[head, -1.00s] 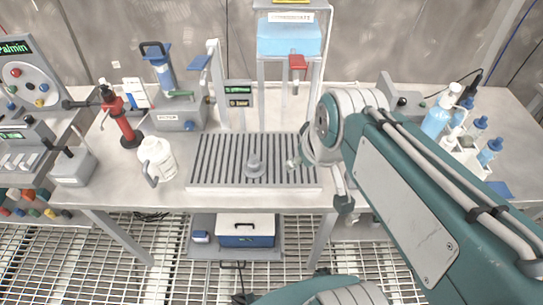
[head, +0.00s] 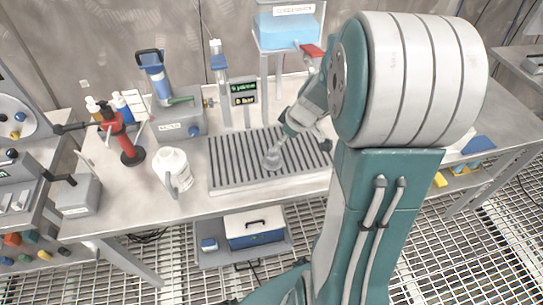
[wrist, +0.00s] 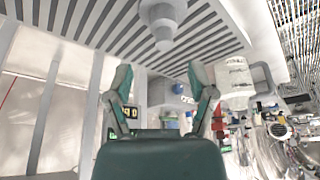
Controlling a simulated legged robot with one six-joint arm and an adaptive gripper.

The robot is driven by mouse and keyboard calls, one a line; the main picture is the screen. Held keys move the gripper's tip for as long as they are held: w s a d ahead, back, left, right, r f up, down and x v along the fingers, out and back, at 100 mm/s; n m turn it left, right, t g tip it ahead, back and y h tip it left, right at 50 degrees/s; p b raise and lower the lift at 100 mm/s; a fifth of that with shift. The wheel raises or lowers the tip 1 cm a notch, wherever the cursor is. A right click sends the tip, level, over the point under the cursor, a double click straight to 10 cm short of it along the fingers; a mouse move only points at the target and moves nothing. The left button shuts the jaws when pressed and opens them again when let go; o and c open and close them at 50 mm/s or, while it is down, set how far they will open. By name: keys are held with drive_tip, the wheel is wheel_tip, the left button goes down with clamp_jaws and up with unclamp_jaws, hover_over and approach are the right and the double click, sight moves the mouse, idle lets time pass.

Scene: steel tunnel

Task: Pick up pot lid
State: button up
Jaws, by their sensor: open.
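A small grey stepped piece with a round knob (head: 272,160) stands on the slatted grey tray (head: 222,186) on the bench. It is the only lid-like thing I see, and I cannot tell for sure that it is the pot lid. It also shows at the top of the wrist view (wrist: 163,18). My gripper (head: 284,145) is close above and right of it in the head view, partly hidden by its own arm. In the wrist view my gripper (wrist: 160,80) has its two fingers spread, with nothing between them. The piece lies beyond the fingertips.
A white jug (head: 173,170) stands left of the tray. A red-and-black stand (head: 128,145) and a grey box with a blue-topped device (head: 176,124) are behind it. Small displays (head: 243,92) and a raised blue container (head: 287,30) stand at the back. My arm hides the bench's right part.

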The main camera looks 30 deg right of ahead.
sight(272, 150)
drive_tip(key=shift+x, duration=0.95)
drive_tip(key=f, duration=0.1)
drive_tip(key=w+a+f, duration=0.2)
drive_tip(key=shift+f, duration=0.4)
drive_tip(key=shift+w+f, duration=0.1)
drive_tip(key=shift+f, duration=0.25)
drive_tip(key=shift+d, duration=0.2)
drive_tip(key=shift+a, duration=0.1)
clamp_jaws()
